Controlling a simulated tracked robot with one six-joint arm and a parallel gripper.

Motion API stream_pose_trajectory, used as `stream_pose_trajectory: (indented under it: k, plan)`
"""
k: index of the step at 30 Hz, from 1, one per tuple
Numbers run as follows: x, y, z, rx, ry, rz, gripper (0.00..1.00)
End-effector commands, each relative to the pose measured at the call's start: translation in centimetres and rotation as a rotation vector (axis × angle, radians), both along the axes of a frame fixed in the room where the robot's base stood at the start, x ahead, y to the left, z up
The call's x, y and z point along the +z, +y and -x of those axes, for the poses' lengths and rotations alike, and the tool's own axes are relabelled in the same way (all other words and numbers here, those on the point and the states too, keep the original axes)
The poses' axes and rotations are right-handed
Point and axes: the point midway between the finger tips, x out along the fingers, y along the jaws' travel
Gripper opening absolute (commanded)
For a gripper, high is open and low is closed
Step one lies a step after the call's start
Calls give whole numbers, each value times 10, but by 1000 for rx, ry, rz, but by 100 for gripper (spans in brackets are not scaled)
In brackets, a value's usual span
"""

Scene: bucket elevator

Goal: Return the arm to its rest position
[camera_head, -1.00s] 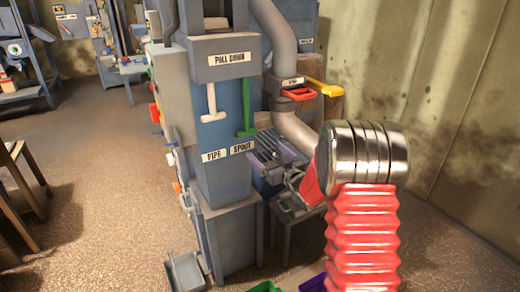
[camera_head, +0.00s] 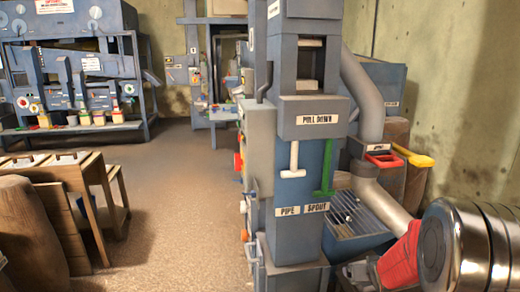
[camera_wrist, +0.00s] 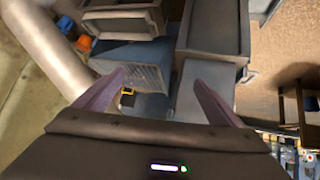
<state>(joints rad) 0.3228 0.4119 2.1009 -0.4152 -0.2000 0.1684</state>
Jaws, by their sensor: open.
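My arm shows at the lower right of the head view as a ribbed metal cylinder and a red section, beside the bucket elevator (camera_head: 300,160). My gripper (camera_wrist: 155,85) shows in the wrist view with its two purple-grey fingers spread apart and nothing between them. Beyond the fingers are grey-blue machine parts and a small yellow-edged item (camera_wrist: 127,92). The gripper's tips are hidden or too unclear to place in the head view.
A white handle (camera_head: 293,160) and a green handle (camera_head: 325,170) hang on the elevator's front. A grey pipe (camera_head: 362,85) runs down its right side, near my arm. A wooden bench (camera_head: 75,175) stands at left. Open floor (camera_head: 180,190) lies between.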

Motion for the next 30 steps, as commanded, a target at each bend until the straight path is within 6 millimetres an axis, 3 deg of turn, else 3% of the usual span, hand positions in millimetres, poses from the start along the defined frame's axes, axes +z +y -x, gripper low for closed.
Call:
stream_pose_trajectory:
  k: [15, 30]
  plan:
    - [47, 44, 134, -92, 342, -27, 90]
    - [98, 106, 247, -78, 506, -96, 90]
